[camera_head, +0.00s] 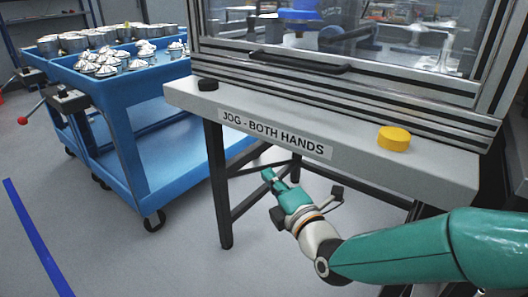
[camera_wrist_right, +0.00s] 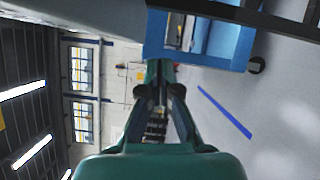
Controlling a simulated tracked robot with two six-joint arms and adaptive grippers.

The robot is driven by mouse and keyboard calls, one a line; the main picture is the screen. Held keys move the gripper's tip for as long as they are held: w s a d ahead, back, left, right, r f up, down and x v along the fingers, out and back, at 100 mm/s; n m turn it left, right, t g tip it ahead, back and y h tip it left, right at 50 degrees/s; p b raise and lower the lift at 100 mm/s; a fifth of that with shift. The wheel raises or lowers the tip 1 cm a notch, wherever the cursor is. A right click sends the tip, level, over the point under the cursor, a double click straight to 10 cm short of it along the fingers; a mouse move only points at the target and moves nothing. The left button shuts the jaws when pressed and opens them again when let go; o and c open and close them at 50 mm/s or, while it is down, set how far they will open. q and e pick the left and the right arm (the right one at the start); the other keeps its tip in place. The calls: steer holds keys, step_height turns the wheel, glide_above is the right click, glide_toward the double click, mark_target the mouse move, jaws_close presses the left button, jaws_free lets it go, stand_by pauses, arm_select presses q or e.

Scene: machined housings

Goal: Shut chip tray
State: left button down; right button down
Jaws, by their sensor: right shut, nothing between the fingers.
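My right arm comes in from the right in the head view. Its gripper (camera_head: 270,178) is low, in front of the open space under the grey machine ledge. In the right wrist view the two fingers of the right gripper (camera_wrist_right: 158,72) meet at the tips, shut and empty. I cannot make out a chip tray in either view; the space beneath the ledge shows only dark frame legs and floor. My left gripper is in neither view.
The grey ledge (camera_head: 300,120), labelled "JOG - BOTH HANDS", carries a black button (camera_head: 208,84) and a yellow button (camera_head: 394,138). Above is a glazed door with a dark handle (camera_head: 300,62). A blue cart (camera_head: 135,100) with metal parts stands left.

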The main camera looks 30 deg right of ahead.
arm_select(q)
step_height(320, 180, down, 2)
steer(key=shift+f+b, duration=0.1)
steer(key=shift+b, duration=0.95)
arm_select(e)
steer(key=w+d+r, duration=0.1)
steer(key=w+d, duration=0.2)
steer(key=w, duration=0.7)
steer(key=shift+w+d, duration=0.15)
steer(key=shift+w, duration=0.05)
steer(key=shift+d, duration=0.1)
